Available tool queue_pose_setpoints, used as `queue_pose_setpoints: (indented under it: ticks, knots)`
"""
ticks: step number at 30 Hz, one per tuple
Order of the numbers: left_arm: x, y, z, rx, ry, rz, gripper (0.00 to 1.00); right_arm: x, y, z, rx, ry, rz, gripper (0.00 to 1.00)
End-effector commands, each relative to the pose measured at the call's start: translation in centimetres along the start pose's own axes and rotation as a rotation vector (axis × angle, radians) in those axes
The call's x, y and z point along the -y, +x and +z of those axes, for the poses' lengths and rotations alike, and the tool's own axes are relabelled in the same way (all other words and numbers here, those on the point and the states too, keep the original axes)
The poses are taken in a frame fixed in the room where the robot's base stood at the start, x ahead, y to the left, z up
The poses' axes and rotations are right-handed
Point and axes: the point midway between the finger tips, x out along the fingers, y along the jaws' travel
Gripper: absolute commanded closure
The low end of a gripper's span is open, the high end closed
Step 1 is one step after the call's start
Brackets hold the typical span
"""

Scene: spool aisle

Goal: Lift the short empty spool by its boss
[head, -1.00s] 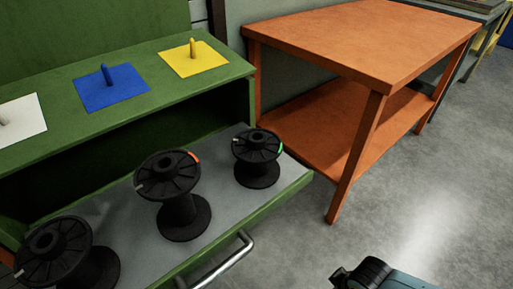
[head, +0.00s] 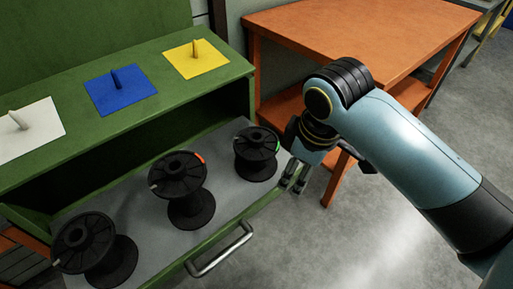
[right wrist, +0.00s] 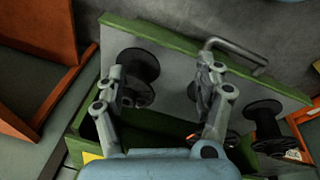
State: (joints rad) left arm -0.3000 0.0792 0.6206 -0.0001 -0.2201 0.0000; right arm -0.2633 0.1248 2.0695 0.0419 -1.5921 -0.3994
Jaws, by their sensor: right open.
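Three black spools stand in the open green drawer. The smallest-looking one (head: 256,152), with a green mark on its rim, stands at the right end; it looks empty and shorter than the others. My right gripper (head: 294,182) is open and empty, apart from this spool, just to its right near the drawer's edge. In the right wrist view a spool (right wrist: 138,64) at the drawer's end shows between the open fingers, nearer the left finger, which partly hides it. My left gripper is not in view.
A middle spool (head: 179,184) with an orange mark and a left spool (head: 92,250) stand in the drawer (head: 133,211). The handle (head: 222,250) juts out in front. White, blue and yellow plates with pegs lie on the green top. An orange table (head: 390,35) stands behind my right arm.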

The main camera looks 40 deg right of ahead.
Motion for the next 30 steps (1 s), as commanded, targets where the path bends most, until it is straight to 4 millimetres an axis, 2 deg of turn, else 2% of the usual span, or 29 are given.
queue_pose_setpoints:
  ticks: [8, 15, 18, 22, 30]
  knots:
    - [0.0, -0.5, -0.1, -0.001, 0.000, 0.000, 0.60, -3.8, 0.1, -6.2, 0.049, -0.311, -0.053, 0.30]
    - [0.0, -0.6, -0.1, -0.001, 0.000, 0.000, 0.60, -8.0, -0.1, -13.0, 0.080, -0.656, -0.150, 0.30]
    - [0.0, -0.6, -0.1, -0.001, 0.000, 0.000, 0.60, -9.1, -0.5, -14.7, 0.082, -0.758, -0.185, 0.30]
    - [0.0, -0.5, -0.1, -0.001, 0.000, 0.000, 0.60, -9.4, 0.0, -15.4, 0.083, -0.813, -0.207, 0.30]
    - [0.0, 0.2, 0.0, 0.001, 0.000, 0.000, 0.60, -8.8, 4.2, -14.7, 0.083, -0.816, -0.207, 0.30]
